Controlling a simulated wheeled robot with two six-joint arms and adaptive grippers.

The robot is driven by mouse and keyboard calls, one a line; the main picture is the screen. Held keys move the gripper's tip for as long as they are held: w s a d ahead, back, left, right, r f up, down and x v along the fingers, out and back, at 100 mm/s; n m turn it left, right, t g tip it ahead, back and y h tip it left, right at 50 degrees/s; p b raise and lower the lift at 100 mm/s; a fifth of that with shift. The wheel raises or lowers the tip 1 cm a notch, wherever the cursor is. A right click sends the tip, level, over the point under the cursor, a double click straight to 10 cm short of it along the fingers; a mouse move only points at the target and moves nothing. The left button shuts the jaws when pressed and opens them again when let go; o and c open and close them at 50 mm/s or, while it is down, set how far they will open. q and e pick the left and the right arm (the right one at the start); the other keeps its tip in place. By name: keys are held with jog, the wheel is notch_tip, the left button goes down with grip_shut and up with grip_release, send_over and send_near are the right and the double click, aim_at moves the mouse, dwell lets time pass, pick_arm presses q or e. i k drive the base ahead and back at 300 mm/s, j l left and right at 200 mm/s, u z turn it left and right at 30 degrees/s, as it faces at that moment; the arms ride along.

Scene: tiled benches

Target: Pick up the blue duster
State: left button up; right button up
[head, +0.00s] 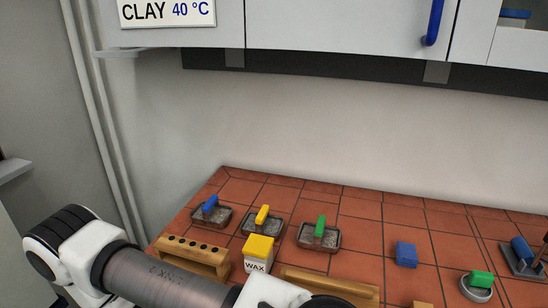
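A blue-handled piece (210,204) leans in a grey tray (226,217) at the left of the tiled bench. A blue block (405,254) lies on the tiles right of centre. I cannot tell from this view which of them is the duster. A blue cylinder (522,250) rests on a dark stand at the far right. My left arm crosses the lower left, in front of the bench. Neither of my grippers shows.
Grey trays hold a yellow piece (262,214) and a green piece (320,226). A yellow-topped WAX container (258,252) stands by a wooden holed rack (194,255). A green block (481,279) sits on a round dish. Cabinets (345,25) hang above.

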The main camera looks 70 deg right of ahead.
aim_at(406, 255)
jog(key=z, duration=3.35)
jog(key=l, duration=0.7)
jog(key=l+z, duration=0.1)
jog(key=l, duration=0.6)
jog(key=i, duration=0.05)
